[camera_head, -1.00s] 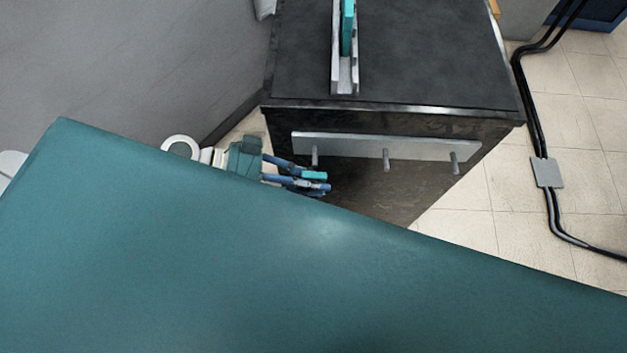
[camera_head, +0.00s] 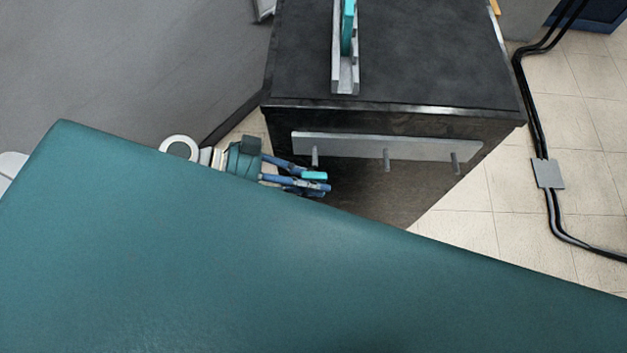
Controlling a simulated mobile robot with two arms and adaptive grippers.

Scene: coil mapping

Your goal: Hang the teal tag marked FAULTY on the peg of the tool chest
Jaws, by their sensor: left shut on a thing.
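The tool chest (camera_head: 400,60) is a dark box with a pale rail (camera_head: 350,146) across its front. The rail carries a left peg (camera_head: 315,156), a middle peg (camera_head: 386,160) and a right peg (camera_head: 455,163), all bare. My left gripper (camera_head: 318,182) is shut on a small teal piece, the tag (camera_head: 314,175), seen nearly edge-on. Its marking cannot be read. The gripper appears just below the left peg in the picture; the gap in depth cannot be told. My right gripper is not in view.
A grey rack (camera_head: 345,78) holding another upright teal piece (camera_head: 348,28) stands on the chest top. Black cables (camera_head: 535,110) with a grey plate (camera_head: 547,173) run along the tiled floor at right. A grey wall (camera_head: 130,60) stands at left.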

